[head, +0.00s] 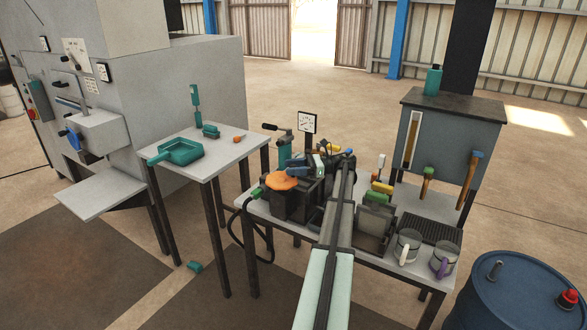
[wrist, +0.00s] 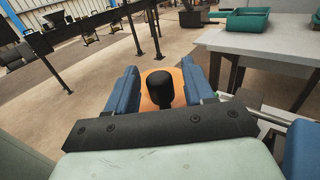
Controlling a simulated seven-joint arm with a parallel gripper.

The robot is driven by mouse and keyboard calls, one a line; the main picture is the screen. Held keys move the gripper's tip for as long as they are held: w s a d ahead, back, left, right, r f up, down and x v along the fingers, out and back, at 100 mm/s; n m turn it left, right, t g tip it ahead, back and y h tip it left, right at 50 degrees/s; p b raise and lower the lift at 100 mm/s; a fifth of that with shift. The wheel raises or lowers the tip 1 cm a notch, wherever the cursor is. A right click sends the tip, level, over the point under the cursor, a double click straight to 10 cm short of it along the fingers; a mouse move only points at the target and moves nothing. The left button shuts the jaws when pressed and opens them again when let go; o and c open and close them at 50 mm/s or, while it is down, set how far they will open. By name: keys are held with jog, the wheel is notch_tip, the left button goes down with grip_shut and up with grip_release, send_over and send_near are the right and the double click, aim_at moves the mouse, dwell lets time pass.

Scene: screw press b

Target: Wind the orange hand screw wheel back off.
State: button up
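The orange hand screw wheel (head: 283,181) sits on top of a dark press body (head: 293,205) at the left end of the press bench in the head view. In the wrist view the wheel (wrist: 149,103) shows behind an upright black knob (wrist: 160,88). My gripper (wrist: 160,70) is open. Its two blue fingers stand on either side of the knob, with a visible gap on each side. Part of the wheel is hidden by the knob and fingers. In the head view the gripper is hard to tell apart from the clutter beside the wheel.
A small table (head: 212,152) with a teal tray (head: 180,151) stands left of the bench. A gauge (head: 307,122) and a lever rise behind the wheel. Two mugs (head: 407,246) stand on the bench's right side. A blue drum (head: 510,295) is at lower right.

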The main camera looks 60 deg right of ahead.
jog(key=shift+s, duration=0.1)
jog(key=v, duration=0.7)
jog(key=shift+s, duration=0.2)
jog(key=shift+w+d, duration=0.1)
dwell(1.0)
